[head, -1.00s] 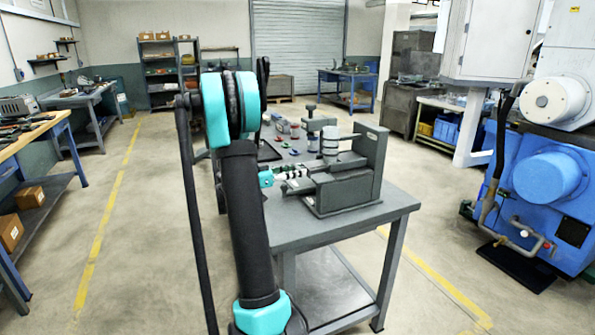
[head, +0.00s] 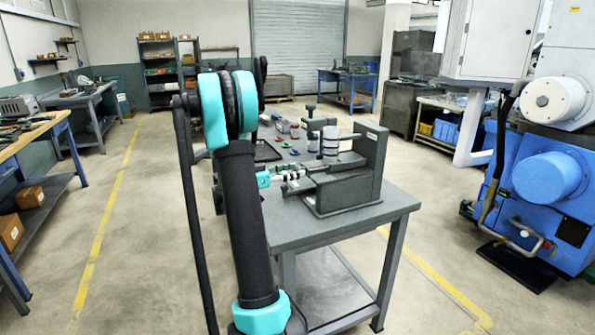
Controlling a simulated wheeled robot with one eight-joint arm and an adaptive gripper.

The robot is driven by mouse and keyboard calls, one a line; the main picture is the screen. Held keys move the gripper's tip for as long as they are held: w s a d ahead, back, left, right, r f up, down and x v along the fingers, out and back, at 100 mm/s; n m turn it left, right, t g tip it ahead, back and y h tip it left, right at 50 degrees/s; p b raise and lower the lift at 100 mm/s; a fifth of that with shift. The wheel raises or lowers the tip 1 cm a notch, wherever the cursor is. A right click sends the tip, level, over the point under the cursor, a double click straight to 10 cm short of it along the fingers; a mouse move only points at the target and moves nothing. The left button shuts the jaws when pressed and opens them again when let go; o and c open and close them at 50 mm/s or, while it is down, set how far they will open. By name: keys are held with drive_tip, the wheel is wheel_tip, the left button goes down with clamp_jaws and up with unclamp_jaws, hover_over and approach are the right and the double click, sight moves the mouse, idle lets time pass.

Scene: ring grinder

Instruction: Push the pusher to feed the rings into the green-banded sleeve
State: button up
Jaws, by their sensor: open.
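My gripper (head: 264,180) is small in the head view and mostly hidden behind my arm; only a teal part shows at the left end of the grey fixture. It is open. The grey ring grinder fixture (head: 350,192) stands on the near end of the grey table, with an upright plate on its right. A short black-and-white banded row (head: 291,177), perhaps the rings, lies between my gripper and the fixture. I cannot tell whether my gripper touches it. The pusher and the green-banded sleeve cannot be made out clearly.
The grey table (head: 340,225) also bears a grey banded cylinder (head: 330,140), a dark tray (head: 267,151) and several small coloured parts behind the fixture. A blue machine (head: 545,200) stands at right and a workbench (head: 40,135) at left. The floor between is clear.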

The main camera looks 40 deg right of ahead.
drive_tip(key=shift+v, duration=2)
